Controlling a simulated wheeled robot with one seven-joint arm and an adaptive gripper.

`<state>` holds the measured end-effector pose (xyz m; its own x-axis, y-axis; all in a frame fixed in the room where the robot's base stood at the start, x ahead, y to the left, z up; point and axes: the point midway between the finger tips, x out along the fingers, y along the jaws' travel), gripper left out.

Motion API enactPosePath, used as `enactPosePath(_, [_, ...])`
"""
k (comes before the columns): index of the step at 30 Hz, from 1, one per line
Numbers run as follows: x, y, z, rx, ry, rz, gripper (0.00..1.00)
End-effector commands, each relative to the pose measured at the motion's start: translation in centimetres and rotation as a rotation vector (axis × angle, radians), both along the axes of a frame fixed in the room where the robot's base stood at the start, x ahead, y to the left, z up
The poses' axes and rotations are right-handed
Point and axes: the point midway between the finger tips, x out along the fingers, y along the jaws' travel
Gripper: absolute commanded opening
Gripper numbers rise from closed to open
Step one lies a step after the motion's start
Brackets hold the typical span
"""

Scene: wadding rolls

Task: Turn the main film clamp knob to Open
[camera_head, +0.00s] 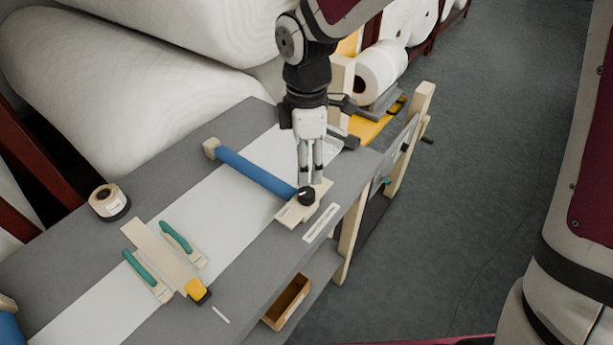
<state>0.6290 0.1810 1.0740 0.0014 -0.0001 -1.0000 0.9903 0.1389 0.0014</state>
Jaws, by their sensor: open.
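A blue roller clamp bar (255,171) lies across the white film strip (190,215) on the grey table. At its right end a black knob (307,196) sits on a pale wooden base plate (290,214). My gripper (311,180) points down just above and behind the knob, its two pale fingers slightly apart. I cannot tell whether the fingertips touch the knob. The markings on the plate are too small to read.
Two teal handles (176,237) and a yellow-ended board (160,255) lie at the front left. A small roll (108,201) stands at the left. Large white rolls (130,90) lie behind. A wooden box (287,303) sits below the table edge.

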Motion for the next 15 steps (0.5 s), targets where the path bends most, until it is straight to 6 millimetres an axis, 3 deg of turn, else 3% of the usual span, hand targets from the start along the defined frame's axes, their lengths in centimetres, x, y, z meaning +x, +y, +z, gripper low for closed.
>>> enactPosePath(6, [0.0, 0.0, 2.5, 0.0, -0.001, 0.0, 0.53])
enactPosePath(15, [0.0, 0.0, 3.0, 0.001, 0.001, 0.0, 0.53])
